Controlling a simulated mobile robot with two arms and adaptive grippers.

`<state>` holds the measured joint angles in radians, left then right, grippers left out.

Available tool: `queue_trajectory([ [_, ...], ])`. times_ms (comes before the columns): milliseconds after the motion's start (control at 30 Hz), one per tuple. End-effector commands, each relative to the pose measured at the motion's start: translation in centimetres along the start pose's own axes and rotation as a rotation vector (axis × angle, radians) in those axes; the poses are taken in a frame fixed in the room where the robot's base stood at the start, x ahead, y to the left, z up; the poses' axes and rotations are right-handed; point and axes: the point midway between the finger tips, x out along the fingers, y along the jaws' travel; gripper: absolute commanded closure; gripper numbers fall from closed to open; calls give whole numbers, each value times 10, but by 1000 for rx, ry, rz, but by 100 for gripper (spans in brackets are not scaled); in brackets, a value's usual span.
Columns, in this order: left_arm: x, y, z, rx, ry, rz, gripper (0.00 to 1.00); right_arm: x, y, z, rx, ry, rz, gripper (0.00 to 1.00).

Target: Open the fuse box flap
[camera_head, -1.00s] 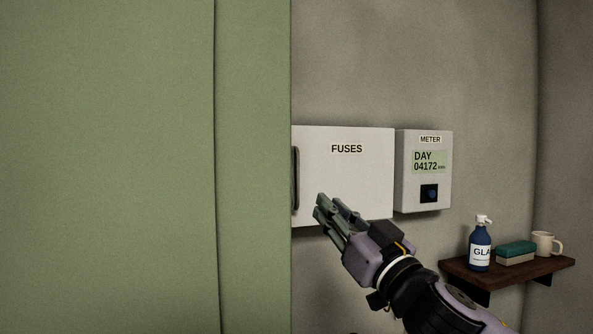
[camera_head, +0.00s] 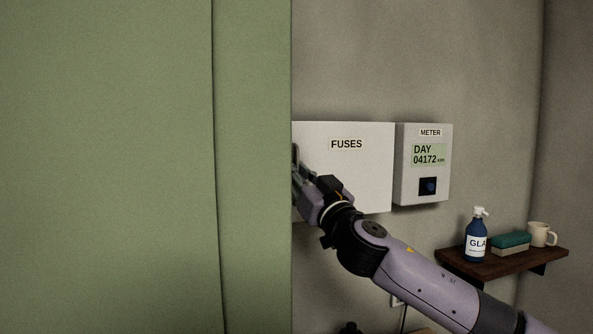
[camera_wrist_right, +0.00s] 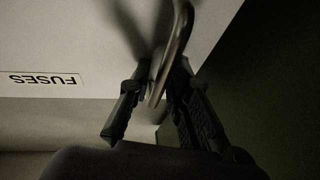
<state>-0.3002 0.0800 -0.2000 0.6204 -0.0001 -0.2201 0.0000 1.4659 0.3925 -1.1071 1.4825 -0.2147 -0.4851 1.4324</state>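The fuse box (camera_head: 350,175) is a white box marked FUSES on the grey wall; its flap looks closed. A green panel hides its left edge. Its upright handle (camera_head: 295,155) shows at that edge and shows as a curved metal bar (camera_wrist_right: 181,32) in the right wrist view. My right gripper (camera_head: 299,180) is at the handle, its tips partly hidden by the panel in the head view. In the wrist view its two fingers (camera_wrist_right: 160,78) stand apart, one on each side of the bar, with no clear grip. My left gripper is out of view.
The green panel (camera_head: 140,170) fills the left half, close to my right gripper. A meter (camera_head: 423,165) hangs right of the fuse box.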

Motion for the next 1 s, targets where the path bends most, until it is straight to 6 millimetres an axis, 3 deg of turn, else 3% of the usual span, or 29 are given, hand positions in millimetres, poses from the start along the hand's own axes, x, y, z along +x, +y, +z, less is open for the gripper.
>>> queue_trajectory([
  [133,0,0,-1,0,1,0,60,0,0,0,0,0,0,83],
  [400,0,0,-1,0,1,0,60,0,0,0,0,0,0,100],
  [1000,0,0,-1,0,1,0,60,0,0,0,2,0,1,100],
])
